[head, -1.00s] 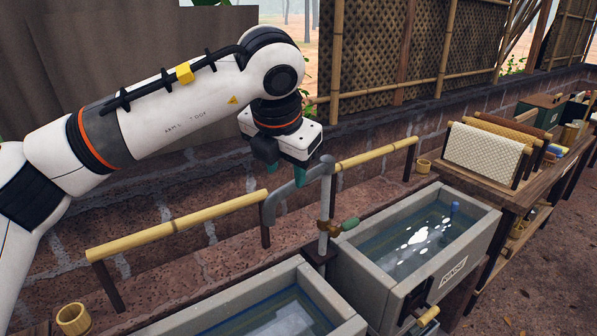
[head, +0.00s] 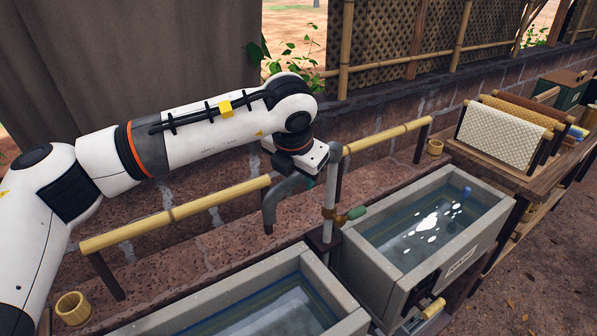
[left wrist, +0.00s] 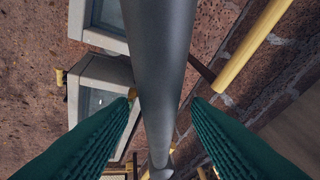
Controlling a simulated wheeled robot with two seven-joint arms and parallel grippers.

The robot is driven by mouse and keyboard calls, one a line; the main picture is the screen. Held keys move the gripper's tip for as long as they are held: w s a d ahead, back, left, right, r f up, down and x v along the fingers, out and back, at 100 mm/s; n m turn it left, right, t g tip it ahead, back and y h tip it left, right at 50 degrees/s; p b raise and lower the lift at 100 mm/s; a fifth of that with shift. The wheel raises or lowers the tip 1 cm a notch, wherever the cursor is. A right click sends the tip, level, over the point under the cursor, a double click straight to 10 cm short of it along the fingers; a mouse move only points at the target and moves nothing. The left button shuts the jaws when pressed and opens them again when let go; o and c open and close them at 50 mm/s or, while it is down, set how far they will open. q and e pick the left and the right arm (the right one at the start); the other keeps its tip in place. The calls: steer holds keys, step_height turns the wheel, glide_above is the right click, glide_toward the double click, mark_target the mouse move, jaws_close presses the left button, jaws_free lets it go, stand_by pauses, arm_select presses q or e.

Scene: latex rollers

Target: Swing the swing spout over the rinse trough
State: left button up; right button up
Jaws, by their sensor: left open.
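The swing spout (head: 287,185) is a grey bent pipe on an upright post (head: 330,195) between two troughs. Its arm points left, and its down-turned tip hangs near the back edge of the left trough. The rinse trough (head: 385,262), a grey box of water with a label on its front, is right of the post. My left gripper (head: 309,181) is low over the spout arm, its fingers largely hidden there. In the left wrist view its open green fingers (left wrist: 165,100) lie on either side of the grey pipe (left wrist: 160,45), with gaps visible. My right gripper is not in view.
The left trough (head: 335,292) stands in front of the post. A bamboo rail (head: 180,213) runs along the brick wall behind. A brass valve with a green handle (head: 352,214) is on the post.

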arm_select(q)
steer(key=shift+x, duration=1.05)
jaws_close()
